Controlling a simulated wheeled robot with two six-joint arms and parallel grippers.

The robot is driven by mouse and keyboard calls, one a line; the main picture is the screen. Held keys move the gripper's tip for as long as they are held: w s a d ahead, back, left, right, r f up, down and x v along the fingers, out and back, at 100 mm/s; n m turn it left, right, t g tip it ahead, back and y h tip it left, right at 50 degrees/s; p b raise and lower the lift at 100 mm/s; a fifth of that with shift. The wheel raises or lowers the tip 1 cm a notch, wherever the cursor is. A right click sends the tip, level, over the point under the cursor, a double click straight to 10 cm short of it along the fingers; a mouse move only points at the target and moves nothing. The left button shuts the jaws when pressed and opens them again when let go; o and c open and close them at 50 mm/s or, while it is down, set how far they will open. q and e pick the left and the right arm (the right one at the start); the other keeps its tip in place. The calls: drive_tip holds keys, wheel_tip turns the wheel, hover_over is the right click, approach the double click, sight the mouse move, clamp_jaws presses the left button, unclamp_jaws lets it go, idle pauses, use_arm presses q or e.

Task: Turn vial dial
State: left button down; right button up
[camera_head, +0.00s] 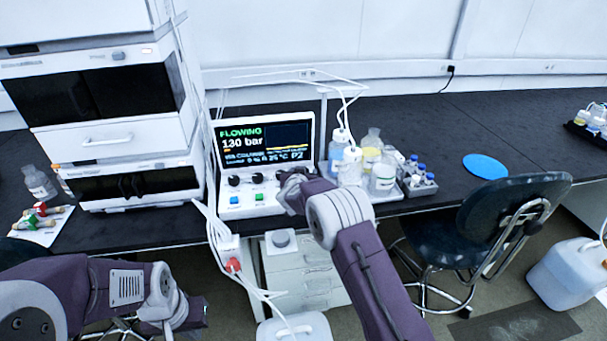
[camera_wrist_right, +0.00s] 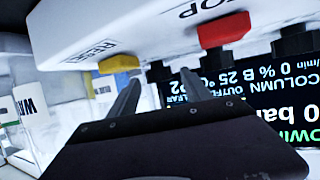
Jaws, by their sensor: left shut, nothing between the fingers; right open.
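The control box (camera_head: 222,205) stands on the bench with a lit screen (camera_head: 262,143) reading FLOWING, 130 bar and P2. Black dials (camera_head: 257,178) line its front above coloured buttons. No dial label is readable. My right gripper (camera_wrist_right: 162,82) is open at the box's right end, hiding part of the panel in the head view. In the right wrist view, which is upside down, a black dial (camera_wrist_right: 158,71) appears between its fingertips; I cannot tell whether they touch it. My left gripper (camera_head: 197,312) is shut and empty at the lower left, away from the box.
In the wrist view, the yellow RESET button (camera_wrist_right: 118,63) and red STOP button (camera_wrist_right: 223,30) lie close to the fingers. Bottles (camera_head: 383,178) and a vial rack (camera_head: 420,183) stand right of the box. An instrument stack (camera_head: 130,140) stands left. White tubing (camera_head: 213,220) hangs in front.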

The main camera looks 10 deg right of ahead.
drive_tip(key=shift+w+d+f, duration=0.1)
drive_tip(key=shift+w+f, duration=0.05)
drive_tip(key=shift+w, duration=0.2)
clamp_jaws()
drive_tip(key=n+y+b, duration=0.1)
drive_tip(key=y+b, duration=0.1)
drive_tip(key=b, duration=0.6)
drive_tip(key=n+y+b, duration=0.2)
drive_tip(key=b, duration=0.6)
drive_tip(key=d+n+y+b, duration=0.1)
drive_tip(key=n+y+b, duration=0.1)
drive_tip(key=b, duration=0.6)
drive_tip(key=shift+f+t, duration=0.3)
drive_tip(key=shift+f, duration=0.05)
drive_tip(key=shift+r+n+y+b, duration=0.2)
drive_tip(key=shift+n+y+b, duration=0.3)
drive_tip(key=shift+b, duration=0.1)
drive_tip(key=shift+n+y, duration=0.3)
drive_tip(key=shift+a+b, duration=0.1)
drive_tip(key=shift+b, duration=0.25)
